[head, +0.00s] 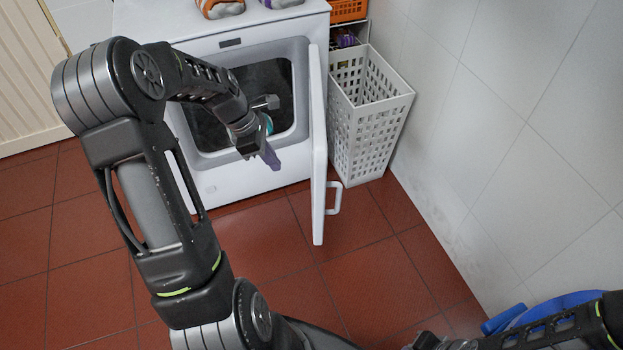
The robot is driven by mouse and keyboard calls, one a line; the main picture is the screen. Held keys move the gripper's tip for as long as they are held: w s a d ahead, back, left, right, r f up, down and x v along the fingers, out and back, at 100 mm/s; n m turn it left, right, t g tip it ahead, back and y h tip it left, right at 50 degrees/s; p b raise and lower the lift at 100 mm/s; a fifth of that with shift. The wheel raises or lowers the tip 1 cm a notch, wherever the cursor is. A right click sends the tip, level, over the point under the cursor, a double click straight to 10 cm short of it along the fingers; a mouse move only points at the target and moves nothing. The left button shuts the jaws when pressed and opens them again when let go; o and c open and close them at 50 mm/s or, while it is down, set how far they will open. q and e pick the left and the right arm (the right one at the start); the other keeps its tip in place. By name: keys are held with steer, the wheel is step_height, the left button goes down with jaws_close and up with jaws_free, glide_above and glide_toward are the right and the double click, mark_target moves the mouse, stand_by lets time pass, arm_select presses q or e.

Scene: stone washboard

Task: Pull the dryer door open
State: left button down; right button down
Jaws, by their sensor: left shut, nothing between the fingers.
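The white dryer (230,180) stands at the back against the wall. Its door (318,150) is swung wide open on the right side and shows nearly edge-on, with a white handle (334,198) on its right-facing side. The round-cornered opening shows a dark drum (205,128). My left gripper (272,158) is in front of the opening, left of the door, pointing down and right. Its fingers are shut and empty. A gap shows between it and the door in this view. My right arm enters at the lower right, and its fingers are out of the frame.
A white perforated basket (366,125) stands right of the door, close to the handle. An orange crate (347,10) is behind it. Shoes (220,8) sit on the dryer. A blue tub (560,308) is at lower right. Red tile floor (300,290) before the dryer is clear.

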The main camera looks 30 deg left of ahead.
arm_select(q)
steer(key=shift+f, duration=0.15)
steer(key=w+d+f+p, duration=0.1)
steer(key=w+d+f, duration=0.3)
steer(key=f, duration=0.5)
steer(key=shift+w+d, duration=0.25)
steer(key=shift+d, duration=0.85)
steer(key=shift+f, duration=0.1)
steer(key=w+d+n+p, duration=0.2)
steer(key=w+d+n, duration=0.1)
steer(key=w+d, duration=0.6)
steer(key=d, duration=0.3)
steer(key=shift+w+n+t+y, duration=0.3)
steer(key=shift+w+t+y, duration=0.05)
steer(key=shift+t+y, duration=0.05)
steer(key=shift+a, duration=0.1)
